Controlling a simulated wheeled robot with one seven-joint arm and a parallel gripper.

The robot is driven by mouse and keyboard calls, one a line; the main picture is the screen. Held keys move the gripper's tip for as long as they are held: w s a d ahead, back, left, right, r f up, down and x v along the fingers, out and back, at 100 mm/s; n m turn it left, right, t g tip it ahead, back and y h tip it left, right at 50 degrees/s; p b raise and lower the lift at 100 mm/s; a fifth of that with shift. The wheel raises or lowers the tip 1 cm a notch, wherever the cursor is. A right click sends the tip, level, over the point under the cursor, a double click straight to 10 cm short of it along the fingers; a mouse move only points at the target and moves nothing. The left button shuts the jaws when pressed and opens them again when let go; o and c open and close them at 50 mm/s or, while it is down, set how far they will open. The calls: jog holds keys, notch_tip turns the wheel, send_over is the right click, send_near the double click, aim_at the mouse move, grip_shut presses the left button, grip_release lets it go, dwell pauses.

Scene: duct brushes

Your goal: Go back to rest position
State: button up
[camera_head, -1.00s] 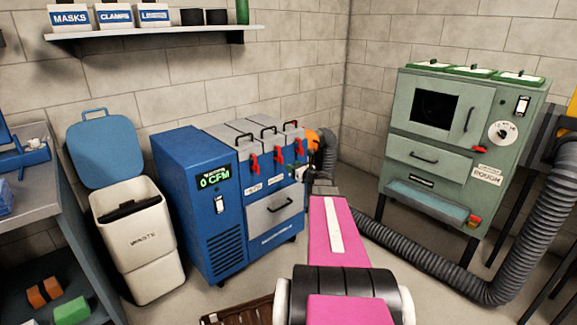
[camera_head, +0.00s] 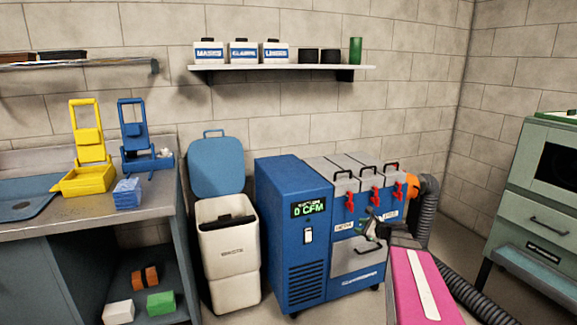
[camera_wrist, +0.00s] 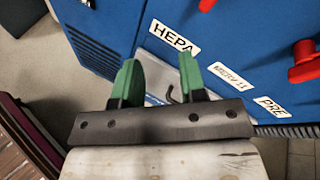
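My gripper (camera_wrist: 158,78) shows in the wrist view with its two green fingers apart and nothing held between them. Behind the fingers is the grey drawer front (camera_wrist: 158,88) of the blue machine, with a dark handle between them in the picture. In the head view my gripper (camera_head: 372,226) is in front of the blue machine (camera_head: 290,220), near its drawer and below the red latches. My pink arm reaches it from the lower right. I cannot tell whether the fingers touch the machine.
A white waste bin (camera_head: 230,265) stands left of the machine, its blue lid open. A workbench (camera_head: 90,222) with yellow and blue stands is farther left. A ribbed hose (camera_head: 470,300) runs along the floor toward a green cabinet (camera_head: 535,190) at right. A shelf (camera_head: 285,72) hangs above.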

jog(key=s+a+f+n+g+h, duration=0.4)
jog(key=s+a+n+g, duration=0.1)
jog(key=s+n, duration=0.6)
jog(key=s+a+f+n+g+h, duration=0.4)
jog(key=s+a+n+g, duration=0.2)
jog(key=s+n, duration=0.5)
jog(key=shift+a+f+h, duration=0.15)
jog(key=shift+a+h, duration=0.25)
jog(key=shift+a, duration=0.65)
